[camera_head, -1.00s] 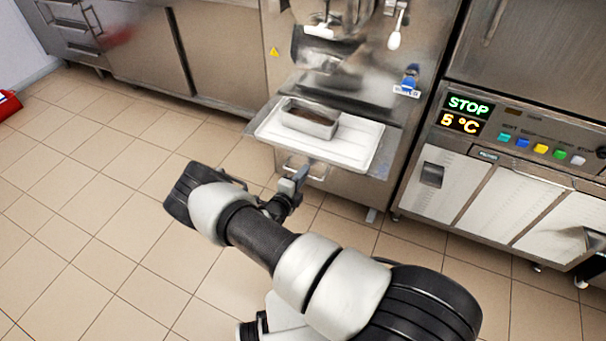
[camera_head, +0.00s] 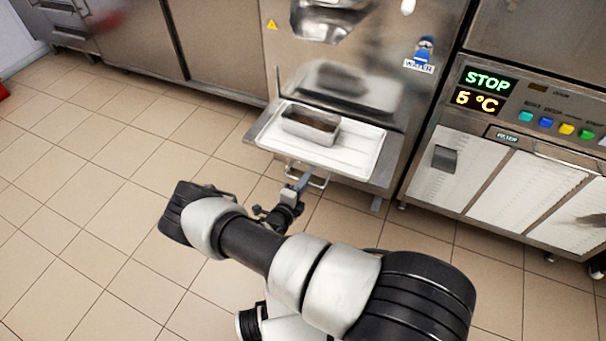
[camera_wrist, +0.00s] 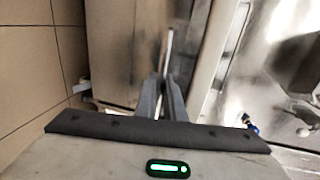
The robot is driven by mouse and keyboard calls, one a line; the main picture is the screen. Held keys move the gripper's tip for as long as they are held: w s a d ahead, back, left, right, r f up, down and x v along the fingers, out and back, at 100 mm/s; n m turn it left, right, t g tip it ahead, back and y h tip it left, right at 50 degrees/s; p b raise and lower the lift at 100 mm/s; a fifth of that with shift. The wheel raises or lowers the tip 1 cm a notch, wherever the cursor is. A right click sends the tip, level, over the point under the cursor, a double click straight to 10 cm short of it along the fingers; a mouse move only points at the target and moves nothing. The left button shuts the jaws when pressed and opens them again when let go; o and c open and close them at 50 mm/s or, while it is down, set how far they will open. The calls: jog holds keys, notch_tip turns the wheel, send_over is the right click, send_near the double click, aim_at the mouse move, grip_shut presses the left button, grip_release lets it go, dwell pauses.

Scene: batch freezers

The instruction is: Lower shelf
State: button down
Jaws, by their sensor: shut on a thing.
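The shelf (camera_head: 357,160) juts from the front of the steel batch freezer and carries a white tray with a metal pan (camera_head: 311,126) of dark content on it. A metal bar handle (camera_head: 319,180) sits just under the shelf's front edge. My gripper (camera_head: 303,183) is at that handle, below the shelf. In the wrist view, my gripper's fingers (camera_wrist: 163,98) are closed together around a thin metal bar (camera_wrist: 168,55). The contact point is small in the head view and partly covered by the fingers.
A machine with a "STOP 5 °C" display (camera_head: 483,90) and white-fronted doors stands close on the right. Steel cabinets (camera_head: 130,35) line the back left. The tiled floor on the left is clear.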

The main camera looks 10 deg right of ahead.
jog(key=shift+f, duration=0.35)
jog(key=c, duration=1.9)
grip_release()
jog(key=shift+o, duration=0.2)
jog(key=shift+a+r, duration=0.1)
jog(key=p+v, duration=0.2)
jog(key=v, duration=1.5)
jog(key=shift+p, duration=0.4)
jog(key=shift+s+a+r, duration=0.1)
jog(key=shift+r, duration=0.05)
